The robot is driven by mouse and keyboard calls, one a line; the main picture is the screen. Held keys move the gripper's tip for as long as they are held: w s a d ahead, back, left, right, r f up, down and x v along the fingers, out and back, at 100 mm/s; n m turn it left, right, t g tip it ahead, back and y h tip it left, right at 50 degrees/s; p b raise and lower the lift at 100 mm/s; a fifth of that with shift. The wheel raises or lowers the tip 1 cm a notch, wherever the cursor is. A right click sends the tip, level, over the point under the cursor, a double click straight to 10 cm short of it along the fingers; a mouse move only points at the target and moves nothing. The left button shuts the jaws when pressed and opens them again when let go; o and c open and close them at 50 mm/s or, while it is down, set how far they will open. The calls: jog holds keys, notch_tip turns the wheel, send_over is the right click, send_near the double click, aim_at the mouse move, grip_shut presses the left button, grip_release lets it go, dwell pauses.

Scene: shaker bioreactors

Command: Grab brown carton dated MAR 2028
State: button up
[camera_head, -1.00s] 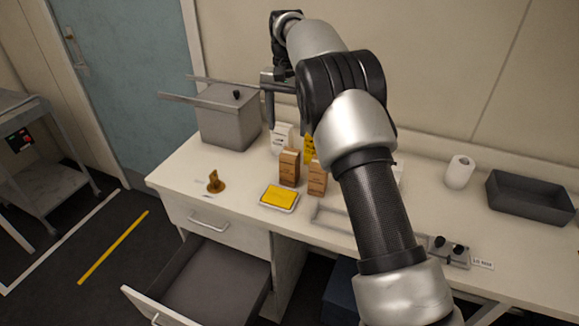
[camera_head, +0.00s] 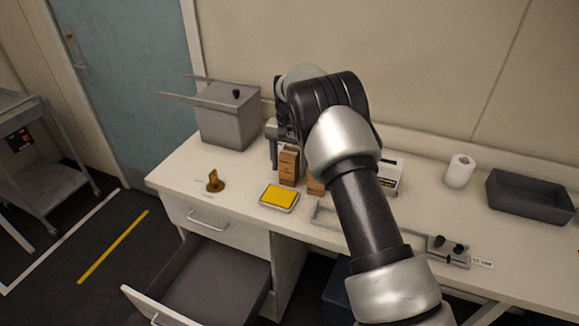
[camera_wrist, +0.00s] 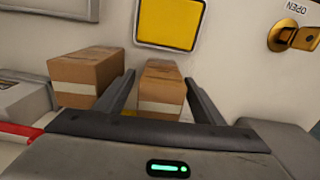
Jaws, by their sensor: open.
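Two brown cartons stand on the white bench. In the head view the left one (camera_head: 288,166) shows clearly, and the right one (camera_head: 314,187) is mostly hidden by my arm. In the wrist view, which is turned round, the left carton (camera_wrist: 162,82) sits between the fingers of my open gripper (camera_wrist: 159,78), and the other carton (camera_wrist: 85,72) is outside them to the left. I cannot tell whether the fingers touch the carton. In the head view my gripper (camera_head: 273,144) is just behind the left carton. No date is readable on either carton.
A yellow pad (camera_head: 279,196) lies in front of the cartons, with a brass stamp-like piece (camera_head: 215,182) to its left. A grey lidded bath (camera_head: 228,127) stands behind left. A white box (camera_head: 389,178) is right of my arm. A drawer (camera_head: 212,288) hangs open below.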

jog(key=shift+f, duration=0.75)
jog(key=c, duration=1.2)
jog(key=shift+r, duration=0.1)
